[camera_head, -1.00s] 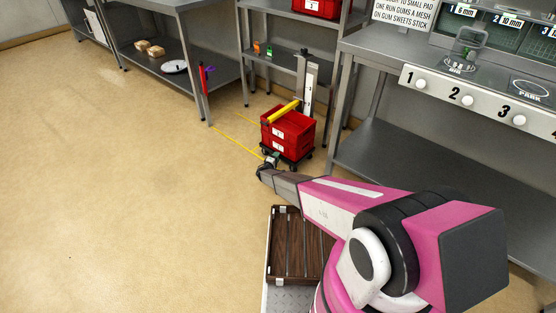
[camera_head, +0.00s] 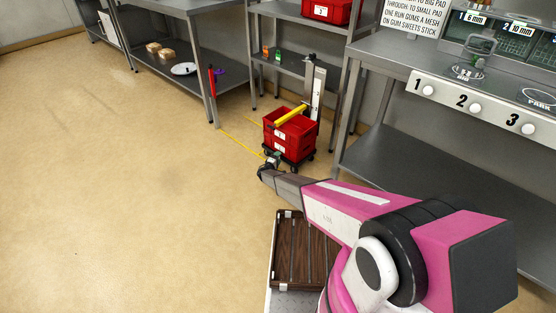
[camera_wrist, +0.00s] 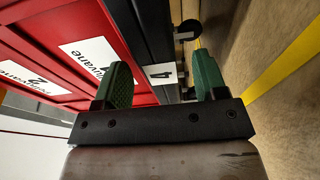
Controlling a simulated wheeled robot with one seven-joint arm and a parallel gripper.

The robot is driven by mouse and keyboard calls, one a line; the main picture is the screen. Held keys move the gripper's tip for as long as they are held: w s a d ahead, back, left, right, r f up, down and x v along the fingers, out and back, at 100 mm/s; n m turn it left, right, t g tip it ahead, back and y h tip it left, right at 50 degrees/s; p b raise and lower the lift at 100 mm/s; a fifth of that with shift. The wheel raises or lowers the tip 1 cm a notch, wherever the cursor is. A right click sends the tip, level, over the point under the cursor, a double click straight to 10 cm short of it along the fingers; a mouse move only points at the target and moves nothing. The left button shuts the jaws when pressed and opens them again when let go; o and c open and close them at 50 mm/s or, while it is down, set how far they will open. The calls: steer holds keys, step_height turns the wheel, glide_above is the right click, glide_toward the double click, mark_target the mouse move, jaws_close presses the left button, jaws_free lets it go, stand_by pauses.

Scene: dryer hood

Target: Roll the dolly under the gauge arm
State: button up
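The dolly (camera_head: 288,156) is a low black base on small wheels, with red crates (camera_head: 289,134) stacked on it. It stands in front of the metal shelf. The gauge arm (camera_head: 291,116) is a yellow bar on an upright metal post (camera_head: 317,90), and in the head view it overlaps the top crate. My gripper (camera_head: 269,165) is low at the dolly's near left corner. In the wrist view, its green fingertips (camera_wrist: 160,82) are apart, close to the dolly's dark side (camera_wrist: 145,40), with a white "4" label (camera_wrist: 160,75) between them. I see nothing clamped; contact is unclear.
A yellow floor line (camera_head: 240,143) runs toward my gripper. The numbered workbench (camera_head: 440,90) stands to the right. Open floor (camera_head: 110,190) lies at the left.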

steer(key=shift+s, duration=0.15)
steer(key=v, duration=1)
steer(key=shift+s+a, duration=0.1)
steer(key=shift+s, duration=0.15)
steer(key=s+d+r+m+g+h, duration=0.1)
steer(key=s+d+r+m+g, duration=0.45)
steer(key=d+r, duration=0.75)
steer(key=s+d+r+m+g+h, duration=0.1)
steer(key=s+d+r+m+g, duration=0.2)
steer(key=s+d+r+g, duration=0.7)
steer(key=s+d+r+m+y, duration=0.1)
steer(key=s+d+r+y, duration=0.2)
steer(key=s+r, duration=0.5)
steer(key=s+d+r+m+y, duration=0.1)
steer(key=s+d+r+y, duration=0.2)
steer(key=s+r, duration=0.6)
steer(key=s+d+r+m+y, duration=0.2)
steer(key=s+d+r+y, duration=0.2)
steer(key=s+r, duration=0.4)
steer(key=shift+s+d+r, duration=0.25)
steer(key=shift+s+d, duration=0.45)
steer(key=shift+d, duration=0.15)
